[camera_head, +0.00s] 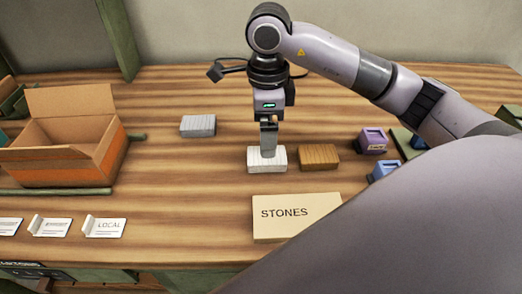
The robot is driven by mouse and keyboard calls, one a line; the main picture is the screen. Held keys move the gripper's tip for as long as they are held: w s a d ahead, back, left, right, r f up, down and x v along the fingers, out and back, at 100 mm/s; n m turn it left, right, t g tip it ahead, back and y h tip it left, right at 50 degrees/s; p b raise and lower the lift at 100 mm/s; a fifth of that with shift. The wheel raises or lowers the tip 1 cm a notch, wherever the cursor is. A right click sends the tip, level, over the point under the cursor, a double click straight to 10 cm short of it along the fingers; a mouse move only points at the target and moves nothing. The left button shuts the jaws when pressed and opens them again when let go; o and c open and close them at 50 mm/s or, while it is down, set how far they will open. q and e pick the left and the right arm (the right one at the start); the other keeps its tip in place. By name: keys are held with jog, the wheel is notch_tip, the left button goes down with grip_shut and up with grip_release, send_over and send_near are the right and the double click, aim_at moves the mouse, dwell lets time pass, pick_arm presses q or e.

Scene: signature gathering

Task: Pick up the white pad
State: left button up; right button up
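The white pad (255,164) lies flat on the wooden table near the middle of the head view. My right gripper (268,152) points straight down over it, with its fingertips at the pad's top and partly covering it. The fingers line up in this view, so I cannot see the gap between them or whether they grip the pad. A grey pad (198,126) lies to the left and farther back. A brown pad (319,157) lies close to the right of the white pad. My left gripper is out of view.
An open cardboard box (110,150) stands at the left. A "STONES" block (297,213) lies in front of the white pad. A purple stamp-like block (373,141) and a blue one (384,170) stand at right. Several cards, one a "LOCAL" card (105,228), line the front left.

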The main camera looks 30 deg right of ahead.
aim_at(256, 163)
jog(key=shift+s+f, duration=0.25)
jog(key=shift+f, duration=0.55)
jog(key=shift+a+f+p, duration=0.1)
jog(key=shift+f+p, duration=0.35)
jog(key=shift+f, duration=1.75)
jog(key=c, duration=1.1)
jog(key=shift+r, duration=0.1)
